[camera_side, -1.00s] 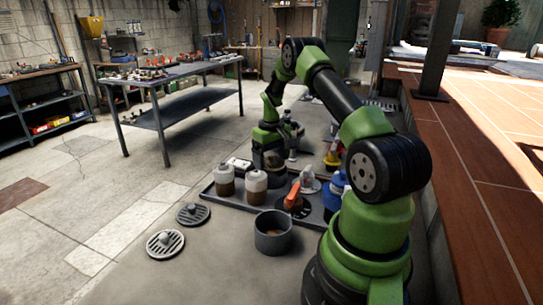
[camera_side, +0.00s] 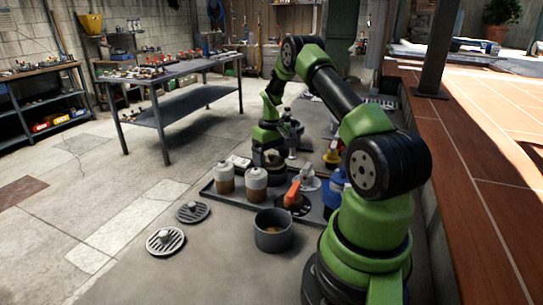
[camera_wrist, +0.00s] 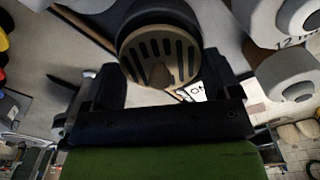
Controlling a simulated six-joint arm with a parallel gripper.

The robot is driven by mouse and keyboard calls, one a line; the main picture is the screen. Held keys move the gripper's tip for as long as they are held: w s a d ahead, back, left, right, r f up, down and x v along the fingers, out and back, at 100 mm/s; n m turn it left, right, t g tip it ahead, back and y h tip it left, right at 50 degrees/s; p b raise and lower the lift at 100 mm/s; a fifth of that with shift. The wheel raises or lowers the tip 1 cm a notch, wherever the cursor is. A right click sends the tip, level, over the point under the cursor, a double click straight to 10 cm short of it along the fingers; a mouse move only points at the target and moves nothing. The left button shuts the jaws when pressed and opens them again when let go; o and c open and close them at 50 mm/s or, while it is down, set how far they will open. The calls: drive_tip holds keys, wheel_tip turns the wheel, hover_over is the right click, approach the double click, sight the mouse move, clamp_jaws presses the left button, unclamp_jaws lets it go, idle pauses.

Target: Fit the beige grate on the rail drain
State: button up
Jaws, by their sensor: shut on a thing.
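The beige grate (camera_wrist: 155,48) shows in the wrist view as a slotted disc with a knob, between the two black fingers of my gripper (camera_wrist: 160,73). My gripper is shut on it. A dark round body surrounds and backs the disc; I cannot tell whether this is the drain or part of the grate. In the side view my gripper (camera_side: 268,150) is low over the far part of the dark tray, behind the white-topped bottles. There the grate is mostly hidden by the gripper and bottles. I cannot make out the rail drain for certain.
Two white-topped bottles (camera_side: 256,183) stand in the tray (camera_side: 232,201) close to my gripper. An orange-handled part (camera_side: 293,195) and a blue item are to the right.

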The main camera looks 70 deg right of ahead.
drive_tip(key=shift+f, duration=0.2)
drive_tip(key=shift+f, duration=0.4)
idle(0.6)
drive_tip(key=o, duration=0.8)
drive_tip(key=shift+c, duration=0.2)
drive_tip(key=shift+r, duration=2.5)
